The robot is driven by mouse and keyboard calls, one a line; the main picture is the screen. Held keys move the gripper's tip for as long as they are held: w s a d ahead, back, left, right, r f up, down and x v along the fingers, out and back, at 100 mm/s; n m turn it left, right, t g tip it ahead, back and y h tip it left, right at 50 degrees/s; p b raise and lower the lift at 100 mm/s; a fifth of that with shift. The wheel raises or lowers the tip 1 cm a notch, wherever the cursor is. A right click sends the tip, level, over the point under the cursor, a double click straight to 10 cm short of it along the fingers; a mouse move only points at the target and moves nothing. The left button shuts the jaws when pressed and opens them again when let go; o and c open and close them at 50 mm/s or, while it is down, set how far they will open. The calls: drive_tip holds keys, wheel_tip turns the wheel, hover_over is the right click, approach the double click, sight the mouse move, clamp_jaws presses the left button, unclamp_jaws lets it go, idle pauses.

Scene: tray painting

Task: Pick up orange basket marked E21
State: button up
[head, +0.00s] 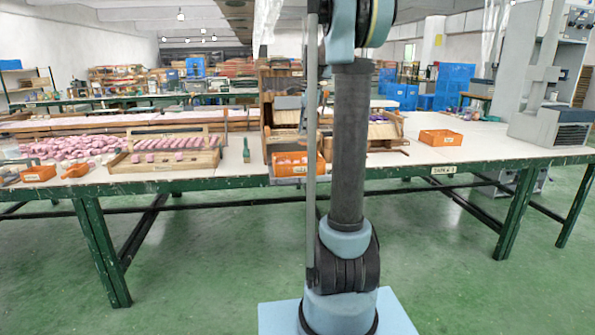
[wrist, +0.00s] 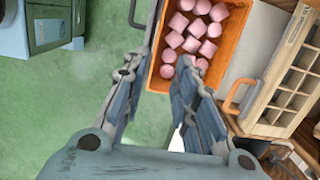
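An orange basket (wrist: 226,45) holding several pink pieces fills the upper middle of the wrist view. My gripper (wrist: 159,68) is open, its two fingers apart at the basket's near left corner. The left finger is outside the basket; the right fingertip overlaps its near end. I cannot tell whether either touches. In the head view an orange basket (head: 290,160) sits at the table's front edge, partly behind my arm. Another orange basket (head: 440,138) stands on the right part of the table, and a small one (head: 38,174) at the far left. No marking E21 is legible.
A wooden compartment rack (wrist: 296,75) stands right of the basket, with an orange handle (wrist: 238,97) between them. In the head view, pink pieces (head: 70,148) and a wooden tray (head: 165,160) lie left. A grey machine (head: 560,120) stands right. Table space around the right basket is clear.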

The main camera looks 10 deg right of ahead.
hover_over(300, 165)
drive_tip(key=d, duration=0.1)
wheel_tip(300, 165, down, 10)
drive_tip(key=shift+w+a+f, duration=0.1)
drive_tip(key=shift+a+f, duration=0.1)
drive_tip(key=shift+f, duration=1.2)
drive_tip(key=shift+w+a+f, duration=0.1)
drive_tip(key=shift+a+f, duration=0.1)
drive_tip(key=shift+f, duration=1.2)
clamp_jaws()
